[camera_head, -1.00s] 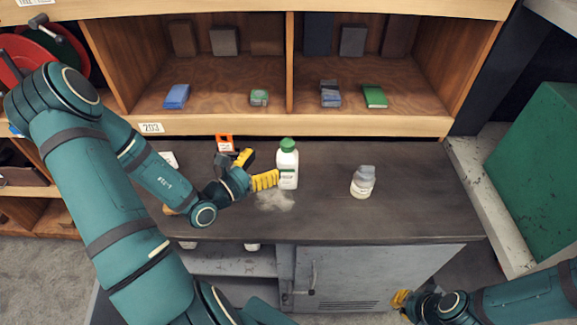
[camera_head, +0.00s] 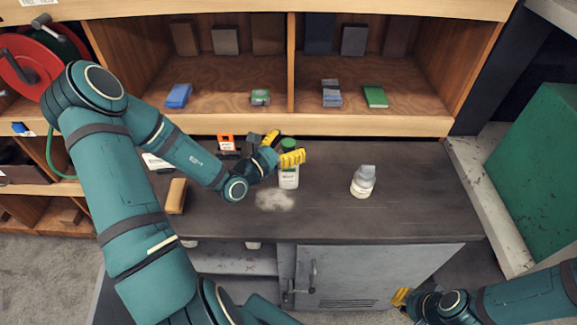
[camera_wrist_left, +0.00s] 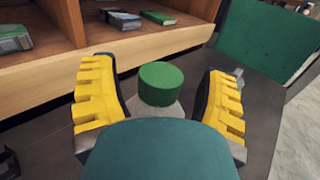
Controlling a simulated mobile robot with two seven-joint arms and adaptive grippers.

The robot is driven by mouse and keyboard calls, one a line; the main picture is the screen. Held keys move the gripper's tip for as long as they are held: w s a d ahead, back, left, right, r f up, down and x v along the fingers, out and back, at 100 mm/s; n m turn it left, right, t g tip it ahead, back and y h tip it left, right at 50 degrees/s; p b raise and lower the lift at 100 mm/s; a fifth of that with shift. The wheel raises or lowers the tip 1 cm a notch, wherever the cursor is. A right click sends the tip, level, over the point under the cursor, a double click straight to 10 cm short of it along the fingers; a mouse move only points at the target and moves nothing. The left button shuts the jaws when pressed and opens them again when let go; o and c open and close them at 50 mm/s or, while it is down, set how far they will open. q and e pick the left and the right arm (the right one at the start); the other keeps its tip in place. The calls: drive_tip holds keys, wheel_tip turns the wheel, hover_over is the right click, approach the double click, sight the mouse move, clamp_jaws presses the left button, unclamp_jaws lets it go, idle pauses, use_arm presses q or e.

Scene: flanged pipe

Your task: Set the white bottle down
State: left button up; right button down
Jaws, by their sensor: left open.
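The white bottle (camera_head: 289,180) with a green cap stands upright on the dark counter (camera_head: 410,210). My left gripper (camera_head: 281,148) is at the bottle's upper part in the head view, and its fingers hide some of the cap and neck. In the left wrist view the green cap (camera_wrist_left: 161,83) lies between the two spread yellow fingers (camera_wrist_left: 160,95), with gaps on both sides. The left gripper is open. My right gripper (camera_head: 400,298) is low at the right, away from the bottle; its finger opening is unclear.
A smaller white bottle with a grey cap (camera_head: 363,182) stands to the right. A pale powder patch (camera_head: 275,199) lies in front of the white bottle. An orange item (camera_head: 226,143) and a tan block (camera_head: 176,196) are left. A wooden shelf (camera_head: 390,125) borders the back.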

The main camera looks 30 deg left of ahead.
use_arm(q)
clamp_jaws()
drive_tip(key=shift+r, duration=0.1)
